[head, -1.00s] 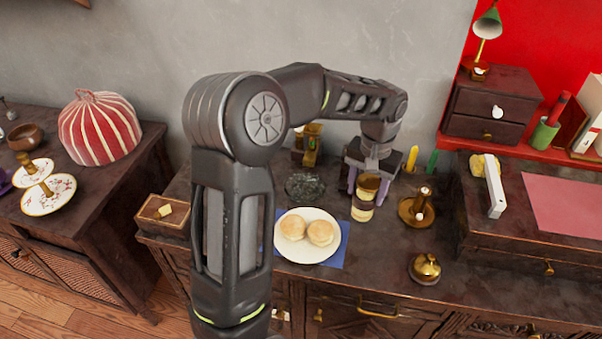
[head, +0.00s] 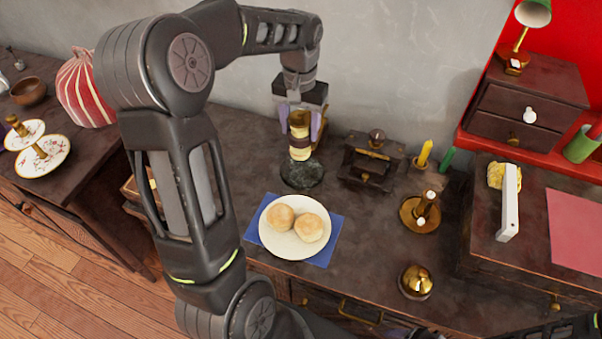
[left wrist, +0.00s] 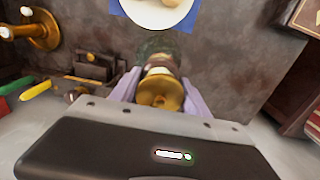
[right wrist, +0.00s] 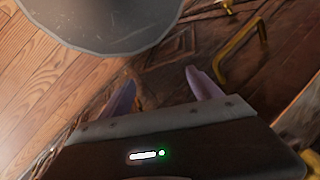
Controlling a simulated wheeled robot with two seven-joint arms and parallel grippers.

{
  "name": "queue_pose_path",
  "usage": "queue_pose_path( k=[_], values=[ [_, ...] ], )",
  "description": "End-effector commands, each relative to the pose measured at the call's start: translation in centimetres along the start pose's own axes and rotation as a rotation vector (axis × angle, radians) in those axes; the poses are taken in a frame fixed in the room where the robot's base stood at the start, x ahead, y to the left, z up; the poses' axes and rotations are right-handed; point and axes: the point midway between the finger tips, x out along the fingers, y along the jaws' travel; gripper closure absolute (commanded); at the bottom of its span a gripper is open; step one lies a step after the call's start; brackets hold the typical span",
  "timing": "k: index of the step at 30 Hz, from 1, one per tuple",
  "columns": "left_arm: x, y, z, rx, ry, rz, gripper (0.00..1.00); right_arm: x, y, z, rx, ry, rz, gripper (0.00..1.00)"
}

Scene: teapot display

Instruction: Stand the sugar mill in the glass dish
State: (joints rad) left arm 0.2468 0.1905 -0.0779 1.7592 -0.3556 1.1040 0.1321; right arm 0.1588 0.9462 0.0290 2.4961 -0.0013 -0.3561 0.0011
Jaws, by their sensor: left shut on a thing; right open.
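The sugar mill (head: 299,148), cream with a dark band and a brass top, is upright in my left gripper (head: 301,122). The fingers are shut around its upper part. The dark green glass dish (head: 302,176) is on the cabinet top directly below it. The mill's lower end overlaps the dish's back part; I cannot tell whether it touches. In the left wrist view, the brass top of the mill (left wrist: 160,92) is between the fingers, with the dish (left wrist: 158,44) partly hidden behind it. My right gripper (right wrist: 160,92) is open and empty, in front of the cabinet doors.
A plate of buns (head: 294,246) on a blue napkin (head: 327,243) lies in front of the dish. A dark box-like object (head: 368,165) stands to its right. A brass candle holder (head: 420,213) and brass bell (head: 415,281) are farther right. The wall is close behind.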

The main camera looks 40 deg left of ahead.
Motion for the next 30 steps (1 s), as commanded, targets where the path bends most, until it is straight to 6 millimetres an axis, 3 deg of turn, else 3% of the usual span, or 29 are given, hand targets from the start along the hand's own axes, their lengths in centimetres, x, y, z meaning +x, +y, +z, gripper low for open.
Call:
queue_pose_path(
  k=[5, 15, 26, 30],
  values=[
    [0.7, 0.0, 0.0, 0.0, -0.001, 0.0, 1.0, -0.1, 0.0, 0.0, 0.0, 0.001, 0.0, 0.27],
    [5.9, 0.0, 0.0, 0.0, 0.0, -0.001, 1.0, -0.4, -0.2, 0.0, 0.0, 0.001, 0.0, 0.27],
    [6.4, 0.0, -0.1, 0.0, 0.001, -0.001, 1.0, -0.4, -0.2, 0.0, 0.0, 0.001, 0.0, 0.27],
    [7.9, 0.0, 0.1, 0.0, -0.003, 0.0, 1.0, -0.5, -0.2, 0.0, 0.0, 0.001, 0.0, 0.27]
  ],
)
